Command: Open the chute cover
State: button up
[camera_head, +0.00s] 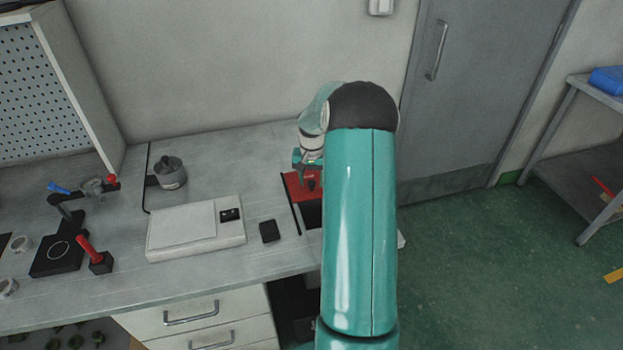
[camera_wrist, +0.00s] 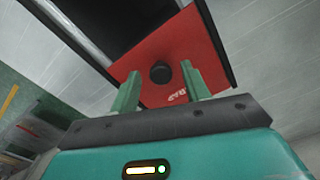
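The chute cover is a red plate (camera_head: 293,184) at the right end of the bench, partly hidden by my arm in the head view. In the wrist view the red plate (camera_wrist: 205,48) lies between dark rails, with a round black knob (camera_wrist: 160,72) on it. A dark opening (camera_wrist: 108,22) shows beside the plate. My gripper (camera_head: 308,163) is above the plate. In the wrist view its two green fingers (camera_wrist: 161,72) are apart, one on each side of the knob in the picture, with gaps showing. Whether the fingertips reach down to the knob's height is unclear.
Left of the cover are a small black block (camera_head: 269,231), a white flat device (camera_head: 195,228) and a grey pot (camera_head: 170,173). A red-handled tool (camera_head: 95,255) stands farther left. A grey door (camera_head: 480,85) and open green floor lie to the right.

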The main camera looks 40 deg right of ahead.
aim_at(311, 183)
notch_tip(311, 183, up, 14)
dwell(0.6)
jog(key=shift+a, duration=0.1)
dwell(0.4)
jog(key=s+a+r+n+t, duration=0.1)
jog(key=a+r+n, duration=0.1)
jog(key=a+r, duration=0.35)
jog(key=s+a+r+n+h, duration=0.1)
jog(key=s+a+r, duration=0.15)
jog(key=a, duration=0.65)
jog(key=s+a+r+n+t, duration=0.1)
jog(key=a+r+n, duration=0.1)
jog(key=a+r, duration=0.35)
jog(key=s+a+f+n+t+y, duration=0.1)
jog(key=s+a+n, duration=0.4)
jog(key=s+a, duration=1.1)
jog(key=a+f+t, duration=0.1)
jog(key=a+t, duration=0.1)
jog(key=shift+s+a+t, duration=0.15)
jog(key=shift+a+t, duration=0.15)
jog(key=shift+a, duration=0.05)
jog(key=shift+d, duration=0.2)
